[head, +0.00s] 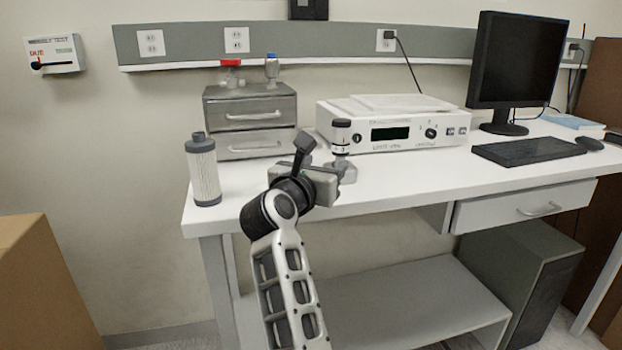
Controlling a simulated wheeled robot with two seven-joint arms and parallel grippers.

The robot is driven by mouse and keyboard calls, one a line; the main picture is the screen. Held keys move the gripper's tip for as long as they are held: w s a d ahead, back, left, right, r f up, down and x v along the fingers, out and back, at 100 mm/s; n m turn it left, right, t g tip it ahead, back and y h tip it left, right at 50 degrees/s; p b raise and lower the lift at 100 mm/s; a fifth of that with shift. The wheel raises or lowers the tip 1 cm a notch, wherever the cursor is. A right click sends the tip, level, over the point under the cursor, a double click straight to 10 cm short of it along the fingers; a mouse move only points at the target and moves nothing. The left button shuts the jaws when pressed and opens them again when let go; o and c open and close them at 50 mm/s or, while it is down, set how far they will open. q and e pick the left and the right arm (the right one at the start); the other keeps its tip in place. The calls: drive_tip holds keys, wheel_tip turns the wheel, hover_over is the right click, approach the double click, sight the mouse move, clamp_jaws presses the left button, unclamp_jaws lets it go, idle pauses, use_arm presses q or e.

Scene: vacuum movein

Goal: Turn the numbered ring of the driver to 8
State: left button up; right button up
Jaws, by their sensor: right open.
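A small upright device (341,136) with a dark cap and a pale body with dark bands stands near the front of the white bench, before the white instrument. It looks like the driver; any numbers on its ring are too small to read. My right gripper (343,172) is at the lower part of this device, open, with its fingers pointing away from me. The gripper body partly hides the device's lower end, and I cannot tell whether the fingers touch it. My left gripper is not in view.
The white bench (410,185) carries a capped filter cylinder (204,175), a grey drawer box (250,110), a white instrument (400,128), a monitor (517,70) and a keyboard (528,151). A cardboard box (45,290) stands at left. The bench's front right is clear.

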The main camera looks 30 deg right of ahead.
drive_tip(key=v, duration=0.5)
drive_tip(key=shift+s+a, duration=0.2)
idle(0.3)
